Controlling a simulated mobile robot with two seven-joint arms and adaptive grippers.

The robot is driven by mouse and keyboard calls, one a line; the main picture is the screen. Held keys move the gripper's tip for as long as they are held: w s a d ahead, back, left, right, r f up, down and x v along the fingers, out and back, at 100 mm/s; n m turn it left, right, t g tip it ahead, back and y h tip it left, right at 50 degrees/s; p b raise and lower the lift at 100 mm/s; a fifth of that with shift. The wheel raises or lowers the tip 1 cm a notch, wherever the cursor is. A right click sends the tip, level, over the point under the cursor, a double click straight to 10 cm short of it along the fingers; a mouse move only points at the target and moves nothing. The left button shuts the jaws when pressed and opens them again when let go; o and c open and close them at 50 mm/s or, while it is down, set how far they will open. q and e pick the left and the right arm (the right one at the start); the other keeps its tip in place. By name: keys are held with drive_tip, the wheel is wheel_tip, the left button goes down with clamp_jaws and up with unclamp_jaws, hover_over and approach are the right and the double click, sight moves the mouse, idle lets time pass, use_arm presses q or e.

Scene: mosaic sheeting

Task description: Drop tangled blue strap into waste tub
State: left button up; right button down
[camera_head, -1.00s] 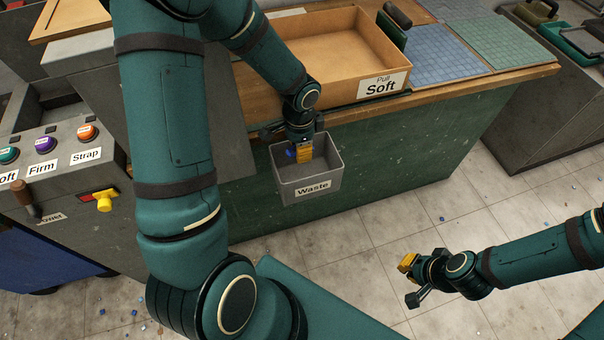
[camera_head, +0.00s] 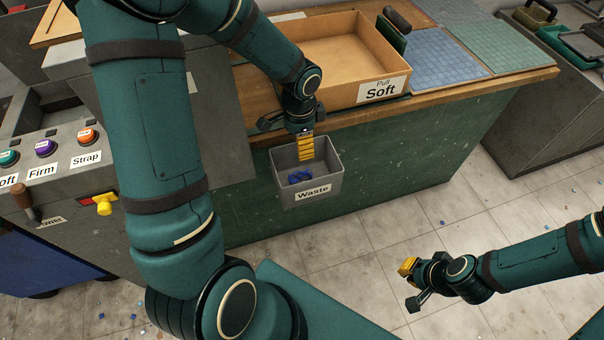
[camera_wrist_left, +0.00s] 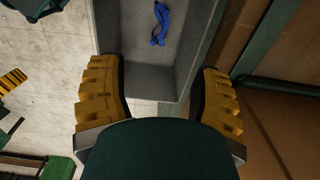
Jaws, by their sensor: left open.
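The tangled blue strap (camera_head: 300,176) lies on the floor of the grey waste tub (camera_head: 331,182), which hangs on the front of the green bench. In the left wrist view the strap (camera_wrist_left: 160,24) lies loose inside the tub (camera_wrist_left: 106,28). My left gripper (camera_head: 306,150) is above the tub's back part, pointing down. In the left wrist view its yellow fingers (camera_wrist_left: 158,98) are wide apart with nothing between them. My right gripper (camera_head: 408,268) is out over the floor at the lower right, away from the tub; its finger gap is not clear.
A wooden tray labelled Soft (camera_head: 349,67) sits on the bench behind the tub. Blue (camera_head: 437,65) and green (camera_head: 498,46) mosaic sheets lie to its right. A panel with coloured buttons (camera_head: 45,147) stands at the left. The floor in front is open.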

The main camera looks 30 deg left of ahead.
use_arm(q)
wheel_tip(320, 180, up, 8)
drive_tip(key=shift+f, duration=0.15)
idle(0.6)
